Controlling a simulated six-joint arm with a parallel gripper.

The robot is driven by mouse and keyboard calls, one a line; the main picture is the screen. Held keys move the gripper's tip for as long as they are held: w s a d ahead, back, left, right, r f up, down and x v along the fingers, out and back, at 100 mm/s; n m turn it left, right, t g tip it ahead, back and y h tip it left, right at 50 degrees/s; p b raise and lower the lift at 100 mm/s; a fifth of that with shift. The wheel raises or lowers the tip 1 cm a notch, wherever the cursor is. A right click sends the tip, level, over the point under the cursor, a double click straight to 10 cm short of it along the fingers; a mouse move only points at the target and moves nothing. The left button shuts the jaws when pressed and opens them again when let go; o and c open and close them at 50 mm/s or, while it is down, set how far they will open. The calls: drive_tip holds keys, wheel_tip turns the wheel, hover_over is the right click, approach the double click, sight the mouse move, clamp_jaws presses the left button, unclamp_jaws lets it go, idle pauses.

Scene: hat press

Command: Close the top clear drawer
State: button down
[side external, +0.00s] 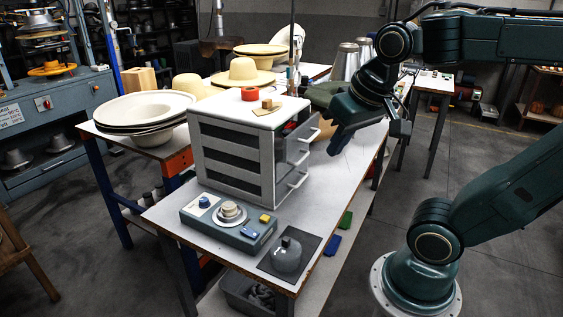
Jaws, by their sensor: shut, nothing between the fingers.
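The drawer cabinet (234,160) stands on the grey table, with a pale top and drawer fronts facing right. The top clear drawer (299,144) is pulled partly out to the right, and its light handle (311,135) shows at the front. Something red shows near its upper back part. The two lower drawers look closed, with handles (298,180) on their fronts. My gripper (337,148) is shut and empty, pointing down just right of the top drawer's front. A narrow gap seems to separate them; contact cannot be told for certain.
A control box (228,221) and a clear, rounded object (287,254) on a dark mat stand in front. Hats (244,73) lie behind. Table space right of the cabinet is clear.

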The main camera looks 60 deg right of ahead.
drive_tip(key=w+d+m+g, duration=0.2)
drive_tip(key=w+d+m, duration=0.5)
drive_tip(key=d+m, duration=0.75)
drive_tip(key=d+f+m+y, duration=0.1)
drive_tip(key=d+f+m, duration=0.1)
drive_tip(key=d+m, duration=0.9)
drive_tip(key=m, duration=0.5)
drive_tip(key=shift+s+d+m, duration=0.3)
drive_tip(key=shift+d+m, duration=0.05)
drive_tip(key=shift+d, duration=0.05)
drive_tip(key=shift+f, duration=0.2)
drive_tip(key=w+f, duration=0.6)
drive_tip(key=f, duration=0.2)
drive_tip(key=shift+w+f, duration=0.25)
drive_tip(key=shift+f, duration=0.15)
